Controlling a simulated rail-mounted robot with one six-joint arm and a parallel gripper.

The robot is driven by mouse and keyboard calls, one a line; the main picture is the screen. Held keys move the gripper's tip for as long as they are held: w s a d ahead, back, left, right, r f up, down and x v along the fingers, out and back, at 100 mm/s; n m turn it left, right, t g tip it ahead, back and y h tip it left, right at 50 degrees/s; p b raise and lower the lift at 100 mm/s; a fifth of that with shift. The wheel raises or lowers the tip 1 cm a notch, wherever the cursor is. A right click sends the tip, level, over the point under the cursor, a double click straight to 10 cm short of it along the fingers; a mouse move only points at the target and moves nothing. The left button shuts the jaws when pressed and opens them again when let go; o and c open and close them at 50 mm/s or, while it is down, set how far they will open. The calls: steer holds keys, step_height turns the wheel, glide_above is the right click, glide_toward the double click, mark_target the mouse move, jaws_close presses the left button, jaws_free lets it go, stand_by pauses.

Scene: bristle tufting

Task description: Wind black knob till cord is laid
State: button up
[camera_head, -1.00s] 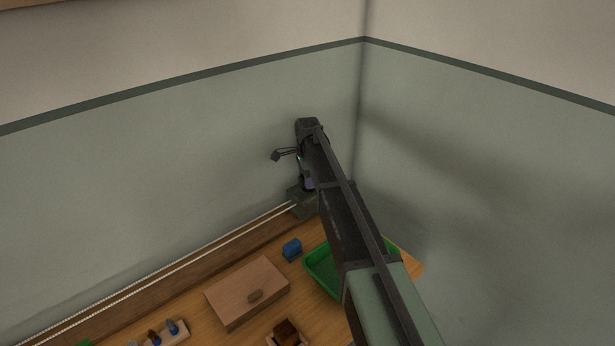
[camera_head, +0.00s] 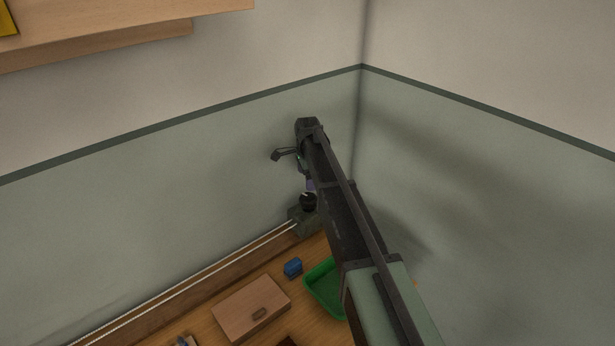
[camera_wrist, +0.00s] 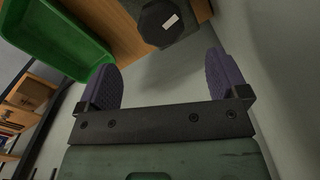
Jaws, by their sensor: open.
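The black knob (camera_head: 308,201) sits on a dark grey block (camera_head: 301,222) at the far end of the bench, by the wall. In the wrist view the knob (camera_wrist: 160,22) is many-sided, with a white mark on its face. My gripper (camera_wrist: 163,65) is open, with purple pads apart and nothing between them. The knob lies beyond the fingertips, roughly in line with the gap. In the head view my arm hides most of the gripper; a bit of purple pad (camera_head: 311,186) shows just above the knob. Pale cord (camera_head: 195,284) runs along the back of the bench to the block.
A green tray (camera_head: 324,292) stands on the bench near the block; it is also in the wrist view (camera_wrist: 50,35). A small blue object (camera_head: 293,267) and a wooden box with a handle (camera_head: 250,306) are left of it. Walls close the corner behind.

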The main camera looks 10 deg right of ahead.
steer(key=shift+r, duration=0.7)
steer(key=s+n, duration=1.6)
steer(key=s, duration=1.7)
steer(key=m, duration=0.2)
glide_toward(308, 197)
steer(key=shift+d, duration=0.1)
step_height(308, 197, down, 11)
steer(key=b, duration=1.1)
steer(key=shift+r, duration=0.3)
